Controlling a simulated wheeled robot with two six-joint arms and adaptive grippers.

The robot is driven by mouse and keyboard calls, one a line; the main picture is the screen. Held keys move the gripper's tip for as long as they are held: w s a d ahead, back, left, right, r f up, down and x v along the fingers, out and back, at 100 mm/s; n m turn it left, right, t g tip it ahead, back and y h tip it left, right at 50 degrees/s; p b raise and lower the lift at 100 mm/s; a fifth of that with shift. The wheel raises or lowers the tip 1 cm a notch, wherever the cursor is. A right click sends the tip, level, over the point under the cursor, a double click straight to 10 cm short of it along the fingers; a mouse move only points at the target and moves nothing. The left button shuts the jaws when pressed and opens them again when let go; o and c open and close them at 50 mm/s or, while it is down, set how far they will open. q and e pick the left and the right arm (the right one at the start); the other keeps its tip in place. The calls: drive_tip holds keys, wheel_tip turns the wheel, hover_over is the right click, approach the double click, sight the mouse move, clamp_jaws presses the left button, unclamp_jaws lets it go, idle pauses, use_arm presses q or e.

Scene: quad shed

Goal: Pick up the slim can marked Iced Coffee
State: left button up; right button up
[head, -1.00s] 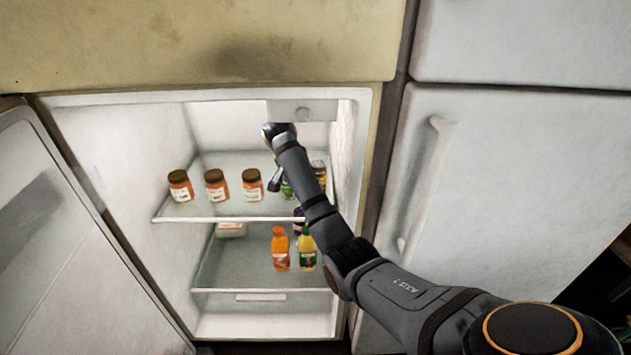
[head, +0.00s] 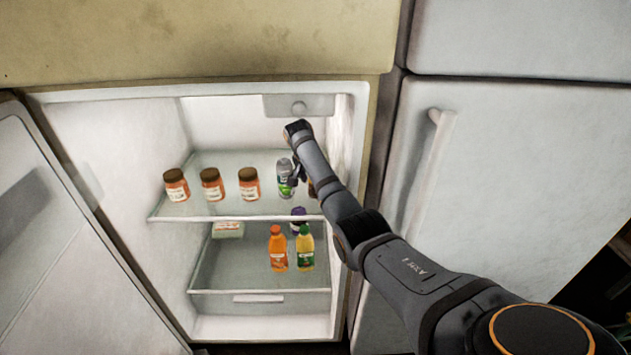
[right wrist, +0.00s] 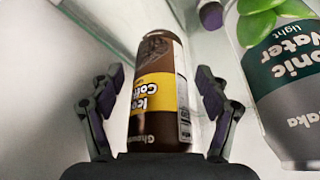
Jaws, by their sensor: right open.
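The slim Iced Coffee can (right wrist: 158,95), brown with a yellow band, stands between the spread fingers of my right gripper (right wrist: 160,95) in the right wrist view. Its lettering is upside down there. The fingers are open on either side, with a gap visible at least on the left; whether the right finger touches is hard to tell. In the head view the can is mostly hidden behind my right arm, with a brown sliver (head: 312,188) showing on the upper fridge shelf (head: 230,216). My left gripper is not in view.
A grey-green Tonic Water can (right wrist: 285,75) stands close beside my right gripper; it also shows in the head view (head: 284,180). Brown-lidded jars (head: 211,186) stand to its left. Orange (head: 277,248) and yellow (head: 305,248) bottles stand below. The fridge's right wall is near my arm.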

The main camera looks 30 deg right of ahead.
drive_tip(key=c, duration=1.5)
drive_tip(key=shift+r, duration=0.1)
